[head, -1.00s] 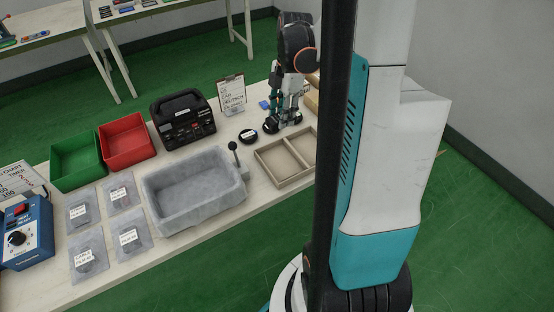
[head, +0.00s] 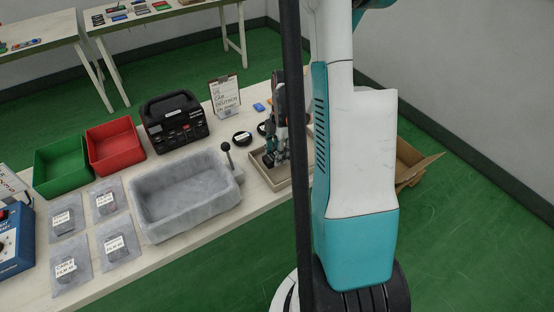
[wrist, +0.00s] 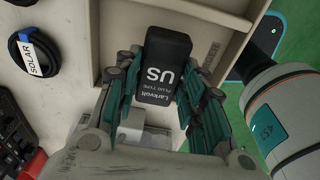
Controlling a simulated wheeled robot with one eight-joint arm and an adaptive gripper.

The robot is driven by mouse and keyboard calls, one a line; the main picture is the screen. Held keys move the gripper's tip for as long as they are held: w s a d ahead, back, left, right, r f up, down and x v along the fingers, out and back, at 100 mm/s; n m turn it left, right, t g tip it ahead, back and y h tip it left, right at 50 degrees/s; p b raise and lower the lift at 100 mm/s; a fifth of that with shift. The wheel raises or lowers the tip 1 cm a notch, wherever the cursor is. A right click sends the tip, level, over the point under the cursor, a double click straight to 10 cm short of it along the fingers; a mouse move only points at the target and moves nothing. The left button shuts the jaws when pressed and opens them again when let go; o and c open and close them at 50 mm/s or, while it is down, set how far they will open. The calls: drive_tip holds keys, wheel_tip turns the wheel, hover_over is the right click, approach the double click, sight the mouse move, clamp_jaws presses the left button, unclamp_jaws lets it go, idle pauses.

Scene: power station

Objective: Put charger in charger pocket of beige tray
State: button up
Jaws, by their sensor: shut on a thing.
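The charger (wrist: 163,66) is a black block with white "Larkvolt US PLUG TYPE" print, facing the camera in the wrist view. My gripper (wrist: 165,95) is shut on it, with the teal-and-grey fingers on either side. In the head view my gripper (head: 275,157) is over the left part of the beige tray (head: 291,181), and the charger is hard to make out there. The tray's walls also show around the charger in the wrist view (wrist: 84,40). Whether the charger touches the tray floor, I cannot tell. My arm hides the tray's right part in the head view.
A coiled black cable (wrist: 35,56) tagged "SOLAR" lies beside the tray. A black power unit (head: 175,124), red bin (head: 115,146) and clipboard (head: 224,95) are further back. A cardboard box (head: 412,160) lies right.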

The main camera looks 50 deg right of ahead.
drive_tip(key=shift+f+b, duration=0.35)
drive_tip(key=shift+f, duration=1.05)
drive_tip(key=shift+f, duration=0.1)
drive_tip(key=o, duration=1.3)
drive_tip(key=r+p, duration=0.1)
drive_tip(key=r, duration=0.3)
drive_tip(key=d+r+p, duration=0.1)
drive_tip(key=r+p, duration=0.1)
drive_tip(key=r, duration=0.2)
drive_tip(key=r+p, duration=0.1)
drive_tip(key=r, duration=0.3)
drive_tip(key=shift+s+d+r+p, duration=0.15)
drive_tip(key=shift+d+p, duration=0.1)
drive_tip(key=shift+p, duration=0.15)
